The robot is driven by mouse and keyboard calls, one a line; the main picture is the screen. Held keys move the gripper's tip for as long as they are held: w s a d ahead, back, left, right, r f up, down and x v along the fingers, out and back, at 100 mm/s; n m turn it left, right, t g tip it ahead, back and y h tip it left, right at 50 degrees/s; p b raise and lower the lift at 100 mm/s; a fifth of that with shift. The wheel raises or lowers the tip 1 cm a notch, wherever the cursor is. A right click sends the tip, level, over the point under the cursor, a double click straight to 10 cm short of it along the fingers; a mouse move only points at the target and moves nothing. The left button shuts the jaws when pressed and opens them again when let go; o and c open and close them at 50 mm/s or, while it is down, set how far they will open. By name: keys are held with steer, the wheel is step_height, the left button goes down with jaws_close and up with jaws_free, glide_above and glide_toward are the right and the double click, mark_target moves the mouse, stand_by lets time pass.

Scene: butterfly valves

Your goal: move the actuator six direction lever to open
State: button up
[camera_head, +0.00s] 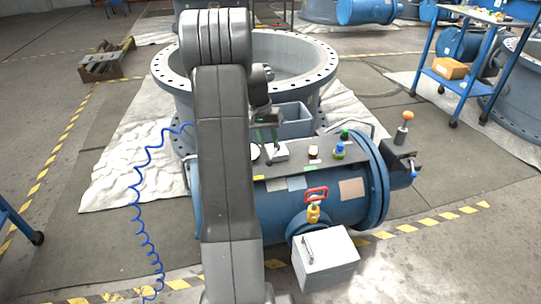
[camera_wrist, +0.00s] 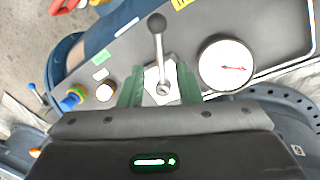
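A small lever (camera_wrist: 158,50) with a dark round knob stands on a light square plate on the panel of the blue cylindrical actuator (camera_head: 335,207). In the wrist view the knob points to the top of the picture. My gripper (camera_wrist: 160,90) is open, with one green finger on each side of the lever's base. A gap shows on both sides, and I see no grip on the lever. In the head view my gripper (camera_head: 265,138) hangs over the panel (camera_head: 330,152), and my arm hides part of it. I cannot read any lever marking.
A round gauge (camera_wrist: 226,66) sits right of the lever. An orange-knobbed lever (camera_head: 407,122), red handle (camera_head: 316,193) and white box (camera_head: 326,262) are on the actuator's right and front. A large flanged ring (camera_head: 300,62) stands behind.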

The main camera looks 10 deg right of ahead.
mark_target(273, 155)
steer(key=f, duration=0.3)
steer(key=d+f+b, duration=0.1)
steer(key=f, duration=0.1)
steer(key=shift+s, duration=0.2)
jaws_close()
